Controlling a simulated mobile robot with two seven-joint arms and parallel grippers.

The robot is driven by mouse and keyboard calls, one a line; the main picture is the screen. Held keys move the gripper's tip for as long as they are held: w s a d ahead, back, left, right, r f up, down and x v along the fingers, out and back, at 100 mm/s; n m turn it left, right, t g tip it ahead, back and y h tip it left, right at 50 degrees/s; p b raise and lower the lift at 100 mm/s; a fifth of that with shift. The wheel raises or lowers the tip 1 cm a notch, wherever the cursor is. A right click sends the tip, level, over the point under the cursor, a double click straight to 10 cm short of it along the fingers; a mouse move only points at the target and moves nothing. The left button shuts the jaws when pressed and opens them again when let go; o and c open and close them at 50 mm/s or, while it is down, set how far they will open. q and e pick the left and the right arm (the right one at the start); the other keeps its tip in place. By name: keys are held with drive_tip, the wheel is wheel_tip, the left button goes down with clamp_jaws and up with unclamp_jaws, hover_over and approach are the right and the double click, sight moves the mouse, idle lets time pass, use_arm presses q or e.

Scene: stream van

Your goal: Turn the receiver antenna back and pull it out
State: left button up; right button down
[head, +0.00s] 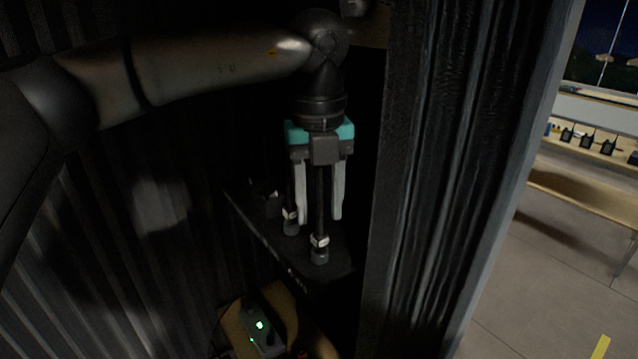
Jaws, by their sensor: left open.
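The receiver (337,262) is a dark flat box inside a dim recess below my left gripper. Two black rod antennas stand upright at its front edge, each with a pale ring near its base. The left antenna (290,192) is just left of my gripper's left finger. The right antenna (319,205) appears between the two pale fingers in the picture. My left gripper (320,219), with a teal body, points down and is open around or just behind this antenna; I cannot tell the depth or any contact. My right gripper is out of view.
A corrugated dark panel (440,170) closes the recess on the right. A dark ribbed curtain or wall (130,260) is at left. Below, a small device (262,333) with green lights sits on a wooden surface (232,322). Several radios (586,139) stand on a far shelf.

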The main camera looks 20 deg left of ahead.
use_arm(q)
drive_tip(key=shift+f, duration=0.1)
clamp_jaws()
idle(0.3)
idle(0.5)
idle(1.4)
